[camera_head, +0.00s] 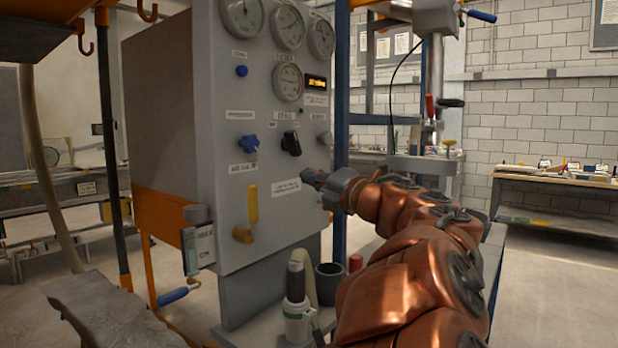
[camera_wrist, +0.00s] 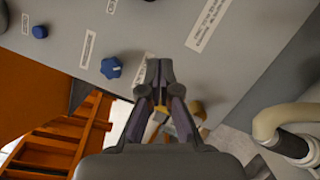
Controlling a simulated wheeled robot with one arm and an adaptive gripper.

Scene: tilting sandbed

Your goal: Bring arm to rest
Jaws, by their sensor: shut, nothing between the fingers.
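My copper-coloured arm reaches in from the lower right of the head view. My gripper (camera_head: 312,179) is at the front of the grey control panel (camera_head: 228,110), near its right side and below the black knob (camera_head: 291,143). In the wrist view my gripper (camera_wrist: 159,68) is shut with its fingertips together and nothing between them. The panel fills the top of that view, with a blue knob (camera_wrist: 111,67) left of the fingertips. I cannot tell whether the fingertips touch the panel.
Gauges (camera_head: 287,25) line the panel's top, and a yellow lever (camera_head: 243,233) sits low on it. A white bottle-like object (camera_head: 298,308) and a dark cup (camera_head: 329,283) stand below. A pale hose (camera_wrist: 285,120) is at right in the wrist view. Open floor (camera_head: 560,285) lies at right.

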